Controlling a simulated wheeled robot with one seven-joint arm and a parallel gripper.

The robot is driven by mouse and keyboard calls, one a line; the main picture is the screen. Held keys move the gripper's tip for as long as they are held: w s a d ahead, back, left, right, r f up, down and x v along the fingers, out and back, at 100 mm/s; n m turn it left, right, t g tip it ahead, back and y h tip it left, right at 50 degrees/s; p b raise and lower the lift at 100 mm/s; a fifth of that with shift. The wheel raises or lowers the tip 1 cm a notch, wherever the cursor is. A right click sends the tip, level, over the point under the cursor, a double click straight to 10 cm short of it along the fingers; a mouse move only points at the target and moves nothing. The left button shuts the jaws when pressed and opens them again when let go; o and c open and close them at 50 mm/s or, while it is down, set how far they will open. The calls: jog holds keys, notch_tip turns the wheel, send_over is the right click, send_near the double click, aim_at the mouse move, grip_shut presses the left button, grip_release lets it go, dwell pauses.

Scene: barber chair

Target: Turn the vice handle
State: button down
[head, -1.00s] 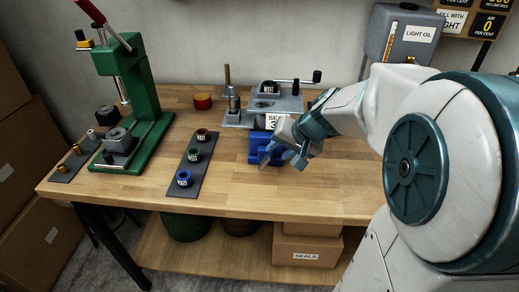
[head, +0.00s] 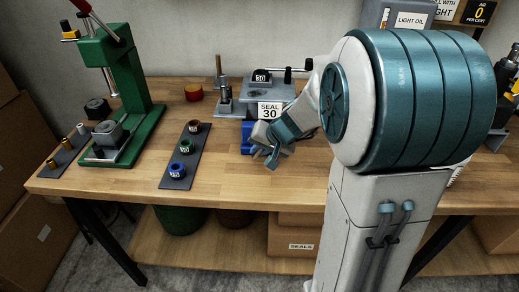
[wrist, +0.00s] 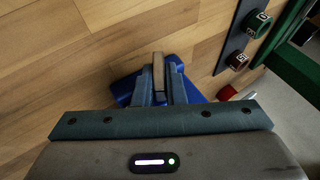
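The blue vice (head: 246,137) sits on the workbench below the SEAL 30 sign in the head view, mostly hidden by the sign and my gripper. It also shows in the wrist view (wrist: 127,84), behind the fingers. My gripper (head: 264,158) is just in front of the vice, and its fingers look apart in the head view. In the wrist view (wrist: 160,88) a narrow tan-grey piece shows between the teal fingers. I cannot tell whether it is the vice handle or part of my gripper, or whether anything is touched.
A grey fixture (head: 284,93) with a lever stands behind the vice. To the left are a dark strip of coloured rings (head: 174,183), a red cup (head: 194,92) and a green press (head: 136,125). The bench top (head: 225,180) is clear in front.

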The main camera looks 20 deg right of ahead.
jog(key=shift+f+b, duration=0.15)
jog(key=shift+b, duration=0.5)
jog(key=shift+f+y+b, duration=0.2)
jog(key=shift+y+b, duration=0.1)
jog(key=shift+b, duration=0.8)
jog(key=y+b, duration=0.1)
jog(key=b, duration=0.3)
jog(key=shift+d+f+t+b, duration=0.15)
jog(key=shift+t+b, duration=0.15)
jog(key=shift+t, duration=0.1)
jog(key=m+t+y+b, duration=0.1)
jog(key=y+b, duration=0.2)
jog(key=b, duration=0.7)
jog(key=shift+d+f, duration=0.1)
jog(key=m+t+y+b, duration=0.1)
jog(key=y+b, duration=0.2)
jog(key=b, duration=0.4)
jog(key=shift+s+f+t, duration=0.1)
jog(key=shift+t, duration=0.3)
jog(key=b, duration=0.2)
jog(key=shift+m+t+y+b, duration=0.3)
jog(key=shift+t+y+b, duration=0.1)
jog(key=shift+r+b, duration=0.3)
jog(key=shift+b, duration=0.2)
jog(key=c, duration=1.5)
grip_release()
